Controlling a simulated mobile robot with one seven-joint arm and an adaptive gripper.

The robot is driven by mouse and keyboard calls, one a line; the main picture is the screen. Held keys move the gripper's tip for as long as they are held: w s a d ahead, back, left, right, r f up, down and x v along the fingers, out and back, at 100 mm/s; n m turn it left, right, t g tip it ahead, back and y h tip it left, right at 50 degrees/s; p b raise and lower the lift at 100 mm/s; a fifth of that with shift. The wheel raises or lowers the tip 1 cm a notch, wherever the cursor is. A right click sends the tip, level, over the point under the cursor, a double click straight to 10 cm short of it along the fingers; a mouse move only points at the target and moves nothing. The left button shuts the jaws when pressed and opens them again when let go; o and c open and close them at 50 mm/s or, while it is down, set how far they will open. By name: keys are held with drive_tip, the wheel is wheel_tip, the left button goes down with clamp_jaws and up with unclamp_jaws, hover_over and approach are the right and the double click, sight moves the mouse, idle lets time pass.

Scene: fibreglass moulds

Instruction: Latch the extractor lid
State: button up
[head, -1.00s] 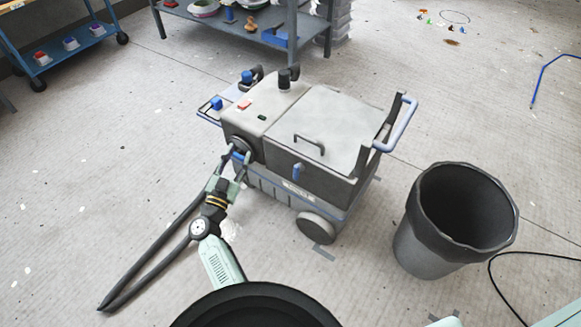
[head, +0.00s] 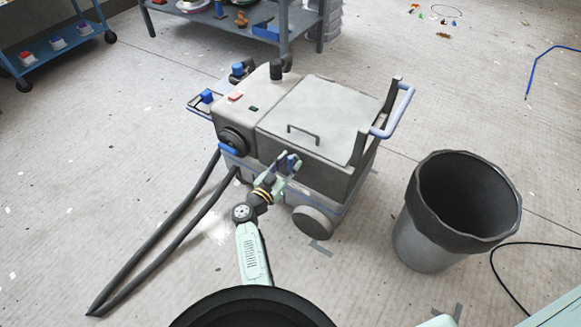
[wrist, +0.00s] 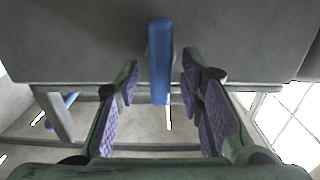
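The grey extractor (head: 255,112) stands on its wheels in the middle of the head view. Its pale lid (head: 325,112) with a dark handle lies flat over the box; whether it is fully seated I cannot tell. A blue latch (head: 292,162) is on the box's front side. In the wrist view the latch (wrist: 160,60) hangs as an upright blue bar against the grey wall. My gripper (wrist: 160,82) is open, with one purple-padded finger on each side of the latch's lower part. There are visible gaps between both pads and the latch.
A dark hose (head: 165,235) runs from the extractor's left front to the floor. A grey bin (head: 428,240) stands to the right, with a black cable beside it. A shelf (head: 272,36) and blue cart (head: 60,52) stand behind.

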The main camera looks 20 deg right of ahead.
drive_tip(key=shift+w+d, duration=0.3)
drive_tip(key=shift+d, duration=0.1)
clamp_jaws()
